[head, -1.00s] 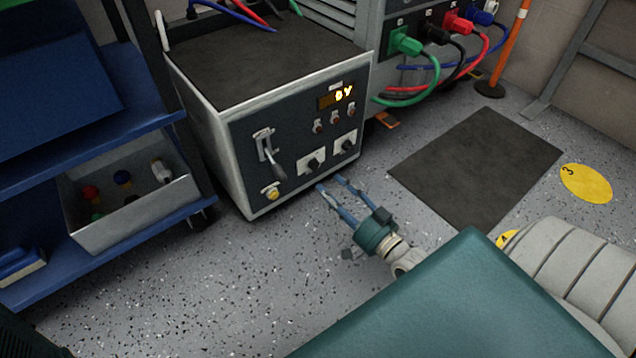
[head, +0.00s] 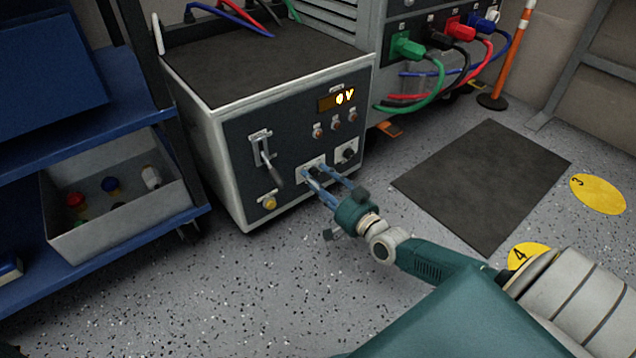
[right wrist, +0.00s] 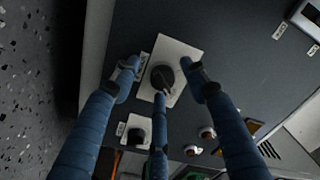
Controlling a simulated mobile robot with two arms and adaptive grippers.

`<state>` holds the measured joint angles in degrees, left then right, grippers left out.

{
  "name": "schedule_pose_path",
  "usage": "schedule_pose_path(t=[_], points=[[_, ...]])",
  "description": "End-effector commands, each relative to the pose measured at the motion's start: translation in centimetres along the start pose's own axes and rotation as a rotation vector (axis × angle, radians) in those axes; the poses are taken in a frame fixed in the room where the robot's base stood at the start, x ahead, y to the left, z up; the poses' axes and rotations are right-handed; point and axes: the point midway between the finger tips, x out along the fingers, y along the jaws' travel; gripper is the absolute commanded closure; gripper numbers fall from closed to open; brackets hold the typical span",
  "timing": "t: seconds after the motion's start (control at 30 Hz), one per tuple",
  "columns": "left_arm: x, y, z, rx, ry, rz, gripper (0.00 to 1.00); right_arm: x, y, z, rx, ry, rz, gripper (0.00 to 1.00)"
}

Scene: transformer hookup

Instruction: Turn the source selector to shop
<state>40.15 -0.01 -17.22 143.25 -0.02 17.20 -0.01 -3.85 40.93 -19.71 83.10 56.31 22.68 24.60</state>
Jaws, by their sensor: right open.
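The grey test cabinet (head: 290,110) has a dark front panel with two black knobs on white plates. I cannot read which knob is the source selector. My right gripper (head: 318,175) is open at the left knob (head: 314,165), its blue fingers pointing at the panel. In the right wrist view this knob (right wrist: 162,78) sits on the larger white plate between the spread fingers; contact cannot be told. The other knob (head: 347,153) is to its right, and it also shows in the right wrist view (right wrist: 136,136). My left gripper is out of view.
A blue shelf (head: 90,120) holds a grey bin (head: 120,218). Coloured cables (head: 440,85) hang at right.

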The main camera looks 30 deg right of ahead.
Motion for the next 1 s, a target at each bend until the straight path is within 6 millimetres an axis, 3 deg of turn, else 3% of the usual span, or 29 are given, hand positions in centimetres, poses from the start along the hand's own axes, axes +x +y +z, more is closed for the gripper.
schedule_pose_path(t=[0.2,0.4,0.43,0.77,1.0], points=[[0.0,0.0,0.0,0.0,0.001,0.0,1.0,0.0,0.0,0.0,0.0,0.0,0.0,0.57],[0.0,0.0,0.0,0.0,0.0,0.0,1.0,0.0,-0.1,0.0,0.0,-0.001,0.0,0.97],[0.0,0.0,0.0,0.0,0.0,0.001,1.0,0.0,-0.1,0.1,0.0,-0.001,0.0,0.99],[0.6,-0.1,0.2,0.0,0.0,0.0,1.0,-0.1,-0.2,0.1,-0.036,-0.004,-0.001,0.99],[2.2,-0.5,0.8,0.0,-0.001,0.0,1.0,-0.1,-0.4,0.1,-0.175,-0.007,-0.001,0.99]])
